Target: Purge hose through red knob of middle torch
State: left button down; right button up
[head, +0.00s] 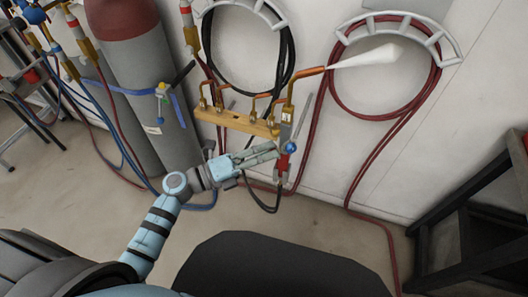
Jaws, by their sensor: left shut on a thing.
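A torch with a copper tip (310,72) stands at the right end of a brass rack bar (236,121). A white plume (372,56) streams from its tip to the right. My left gripper (277,151) reaches in from the left and is shut at this torch's valve end. Its fingers hide what they hold. A blue knob (291,148) shows just beyond the fingertips, and a red part (283,164) shows just below them. I cannot tell whether that is a knob or a hose fitting. My right gripper is not in view.
A red hose (334,85) hangs coiled on a wall hanger (446,42) at right, and a black hose (289,58) on another. A gas cylinder (142,80) stands at left. A dark metal stand (470,215) is at far right. The floor between is mostly clear, with hoses trailing.

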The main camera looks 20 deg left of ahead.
pick_arm(q)
jog(key=c, duration=1.4)
grip_release()
jog(key=shift+s, duration=0.1)
jog(key=v, duration=1.2)
jog(key=shift+r, duration=0.15)
